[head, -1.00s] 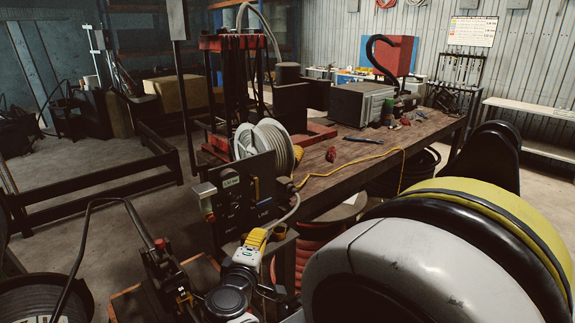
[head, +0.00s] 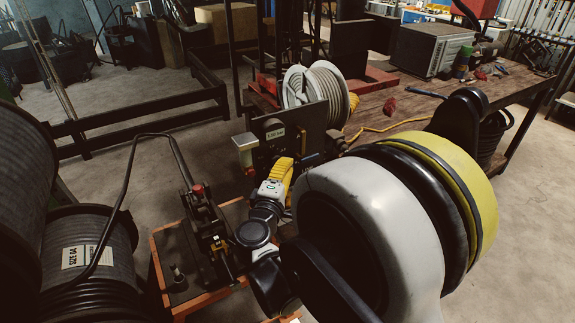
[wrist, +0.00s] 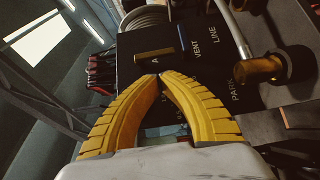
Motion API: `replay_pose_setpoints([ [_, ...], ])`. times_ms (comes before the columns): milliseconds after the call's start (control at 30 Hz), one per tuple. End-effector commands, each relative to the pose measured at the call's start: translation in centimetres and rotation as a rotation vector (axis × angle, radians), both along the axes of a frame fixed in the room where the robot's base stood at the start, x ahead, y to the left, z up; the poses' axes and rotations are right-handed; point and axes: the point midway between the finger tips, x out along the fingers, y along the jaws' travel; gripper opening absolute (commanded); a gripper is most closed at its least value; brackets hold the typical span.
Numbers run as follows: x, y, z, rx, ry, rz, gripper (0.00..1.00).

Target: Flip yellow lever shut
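My gripper (head: 283,165) has yellow ribbed fingers and is in front of the black control panel (head: 318,122). In the wrist view its fingertips (wrist: 159,76) meet, with nothing visible between them. Just beyond the tips, a dull yellow bar (wrist: 155,57) lies across the panel face by the letter A. It may be the yellow lever; its pivot and position are not clear. The tips look close to it, but I cannot tell whether they touch. The panel carries the words VENT, LINE and PARK. In the head view my fingers hide part of the panel's lower area.
A brass-ended fitting (wrist: 262,69) stands out from the panel on the right of the wrist view. A white hose reel (head: 318,85) is behind the panel. A hand pump (head: 205,215) stands to the left. The workbench (head: 430,100) extends behind right.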

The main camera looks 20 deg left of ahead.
Motion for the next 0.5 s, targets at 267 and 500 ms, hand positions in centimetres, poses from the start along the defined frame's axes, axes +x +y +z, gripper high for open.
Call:
replay_pose_setpoints([
  [267,5.1,0.4,-0.2,0.000,0.000,-0.002,0.00],
  [500,7.3,0.6,-0.1,0.000,0.000,0.000,0.00],
])
